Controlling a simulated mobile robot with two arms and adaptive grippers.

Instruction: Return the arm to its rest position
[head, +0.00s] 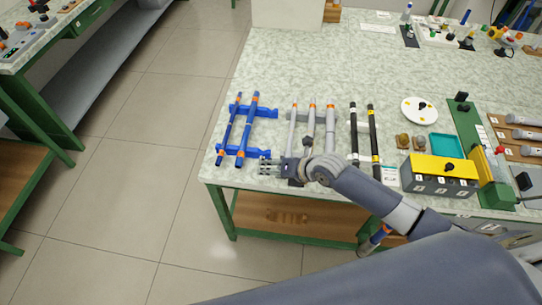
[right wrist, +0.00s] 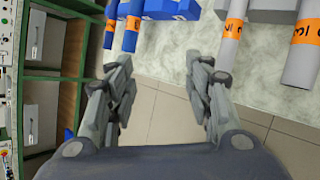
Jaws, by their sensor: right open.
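My right arm reaches in from the right in the head view, and its gripper (head: 268,166) is over the table's front edge, just below the blue rack (head: 262,112). In the right wrist view the gripper (right wrist: 162,85) is open, with only floor and table edge between its fingers. Two blue rods (head: 248,125) with orange bands lie on the blue rack. Grey rods (head: 311,122) with orange ends lie on a grey rack to the right, their near ends partly hidden by my arm. My left gripper is not in view.
Two black rods (head: 353,130) lie further right. Beyond them are a white plate (head: 408,107), a teal tray (head: 447,152) and a yellow-topped box (head: 440,181). The far left part of the table (head: 290,60) is clear. Open floor (head: 150,150) lies left of the table.

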